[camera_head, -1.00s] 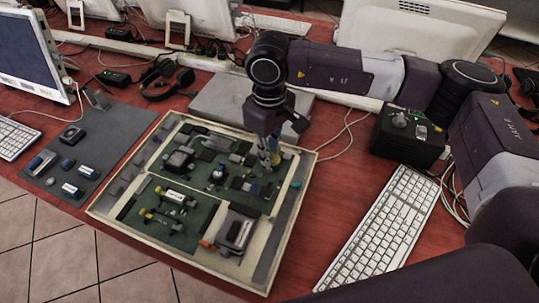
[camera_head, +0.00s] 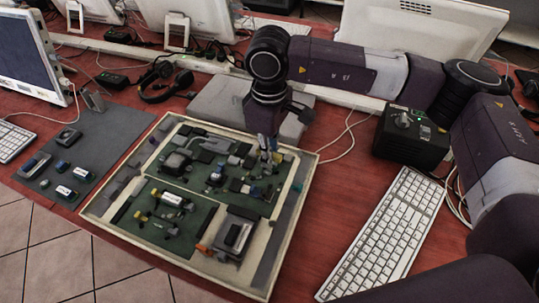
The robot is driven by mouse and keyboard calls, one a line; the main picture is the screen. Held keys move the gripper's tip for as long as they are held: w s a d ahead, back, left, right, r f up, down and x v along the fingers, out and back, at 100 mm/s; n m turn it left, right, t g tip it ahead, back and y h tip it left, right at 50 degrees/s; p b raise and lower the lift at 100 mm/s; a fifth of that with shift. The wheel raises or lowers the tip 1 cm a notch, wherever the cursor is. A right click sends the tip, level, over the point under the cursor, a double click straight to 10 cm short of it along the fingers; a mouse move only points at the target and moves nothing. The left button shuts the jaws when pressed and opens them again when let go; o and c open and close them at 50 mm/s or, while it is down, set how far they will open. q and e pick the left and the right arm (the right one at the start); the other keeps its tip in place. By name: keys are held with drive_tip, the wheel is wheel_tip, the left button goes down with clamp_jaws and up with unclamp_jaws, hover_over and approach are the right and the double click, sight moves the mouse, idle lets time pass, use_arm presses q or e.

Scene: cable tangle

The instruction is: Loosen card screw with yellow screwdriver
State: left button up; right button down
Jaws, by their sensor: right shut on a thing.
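My right gripper (camera_head: 268,147) points down over the upper right part of the framed board (camera_head: 112,196). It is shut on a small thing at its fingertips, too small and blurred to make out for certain. Below it on the board lie dark blocks and card-like parts, with small yellowish bits (camera_head: 246,188) near the fingertips. I cannot pick out the card screw. Small yellow-ended parts (camera_head: 141,215) lie in the lower left section, beside a white cylinder (camera_head: 171,199). I cannot tell whether any of these is the yellow screwdriver. My left gripper is not in view.
A grey mat (camera_head: 108,140) with several small devices lies left of the board. A grey flat box (camera_head: 215,103) and headphones (camera_head: 163,82) lie behind it. A black control box (camera_head: 412,138) and a white keyboard (camera_head: 388,232) stand to the right. Red table shows between board and keyboard.

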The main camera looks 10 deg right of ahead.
drive_tip(key=shift+r+p, duration=0.35)
drive_tip(key=shift+r, duration=0.7)
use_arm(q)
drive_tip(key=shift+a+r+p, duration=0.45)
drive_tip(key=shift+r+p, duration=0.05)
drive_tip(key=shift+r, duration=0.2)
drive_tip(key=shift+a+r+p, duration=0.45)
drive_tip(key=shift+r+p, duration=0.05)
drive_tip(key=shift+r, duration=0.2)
use_arm(e)
drive_tip(key=shift+r, duration=2.45)
